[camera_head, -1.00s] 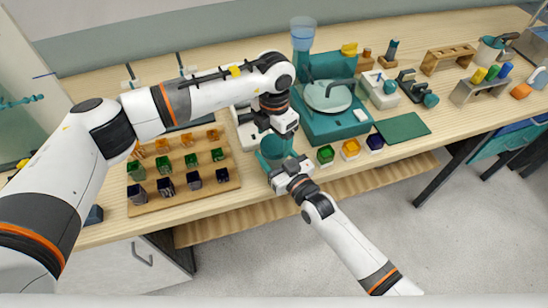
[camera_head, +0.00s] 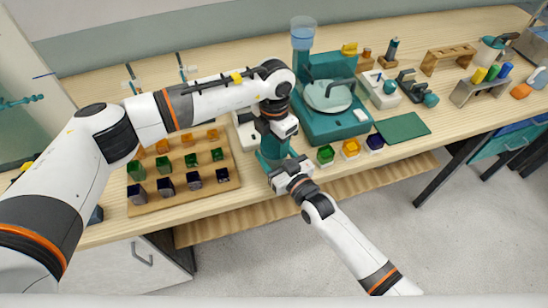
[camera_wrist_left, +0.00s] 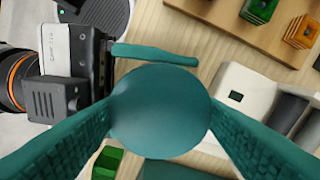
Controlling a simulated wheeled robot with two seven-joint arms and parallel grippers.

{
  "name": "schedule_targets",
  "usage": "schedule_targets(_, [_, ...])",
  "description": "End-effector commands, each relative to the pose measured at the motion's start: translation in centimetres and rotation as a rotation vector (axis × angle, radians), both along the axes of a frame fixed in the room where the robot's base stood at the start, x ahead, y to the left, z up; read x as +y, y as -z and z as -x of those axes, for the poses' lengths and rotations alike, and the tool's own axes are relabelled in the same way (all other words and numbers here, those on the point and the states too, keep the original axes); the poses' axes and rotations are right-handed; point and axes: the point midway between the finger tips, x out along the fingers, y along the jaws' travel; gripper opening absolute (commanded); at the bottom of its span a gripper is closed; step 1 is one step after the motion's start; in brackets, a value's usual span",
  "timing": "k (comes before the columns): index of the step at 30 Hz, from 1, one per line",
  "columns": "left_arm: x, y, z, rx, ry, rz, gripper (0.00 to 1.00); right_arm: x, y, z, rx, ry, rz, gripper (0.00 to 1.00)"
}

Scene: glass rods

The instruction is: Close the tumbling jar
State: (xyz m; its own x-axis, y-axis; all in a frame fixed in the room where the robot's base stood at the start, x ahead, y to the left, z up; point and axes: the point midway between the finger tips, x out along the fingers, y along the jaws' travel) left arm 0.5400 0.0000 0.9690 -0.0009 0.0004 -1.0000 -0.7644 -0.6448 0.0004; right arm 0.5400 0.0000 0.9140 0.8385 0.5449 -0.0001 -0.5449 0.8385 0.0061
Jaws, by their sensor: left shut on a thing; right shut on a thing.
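The teal jar (camera_head: 272,160) stands upright near the front edge of the table. My right gripper (camera_head: 279,171) is shut on its side from the front right and also shows in the left wrist view (camera_wrist_left: 95,75). My left gripper (camera_head: 275,135) points down above the jar, shut on the round teal lid. In the left wrist view the lid (camera_wrist_left: 160,108) lies between the two textured teal fingers. The lid covers the jar mouth from above. The jar below is mostly hidden there, so I cannot tell whether the lid touches the rim.
A wooden board (camera_head: 190,203) with rows of coloured blocks lies to the left. A teal machine (camera_head: 330,118) stands behind right. Green, yellow and purple blocks (camera_head: 350,148) sit just right of the jar, near a green mat (camera_head: 403,128). The table's front edge is close.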

Motion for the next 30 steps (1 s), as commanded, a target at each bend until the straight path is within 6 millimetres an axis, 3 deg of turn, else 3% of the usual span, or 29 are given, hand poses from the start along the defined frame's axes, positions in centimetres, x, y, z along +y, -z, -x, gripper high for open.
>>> schedule_targets(2, [0.0,0.0,-0.1,-0.001,-0.001,0.0,0.34,0.0,0.0,0.0,0.001,0.0,0.001,0.0])
schedule_targets(3, [0.0,0.0,-0.1,-0.001,-0.001,0.0,0.63,0.0,0.0,0.0,0.001,0.0,0.001,0.0])
schedule_targets(8, [0.0,0.0,-0.1,-0.001,-0.002,0.0,0.87,0.0,0.0,0.0,0.001,0.0,0.001,0.0])
schedule_targets(16, [0.0,-0.1,0.0,-0.001,-0.002,0.0,0.87,0.0,0.0,0.0,0.001,0.0,0.0,0.0])
schedule_targets(20, [0.0,-1.1,-0.1,-0.003,-0.002,0.002,0.87,0.0,0.0,0.0,0.001,0.0,0.001,0.0])
schedule_targets(30, [0.0,-8.0,-0.1,-0.004,-0.002,0.0,0.87,0.0,0.0,0.0,0.001,0.0,0.0,0.0])
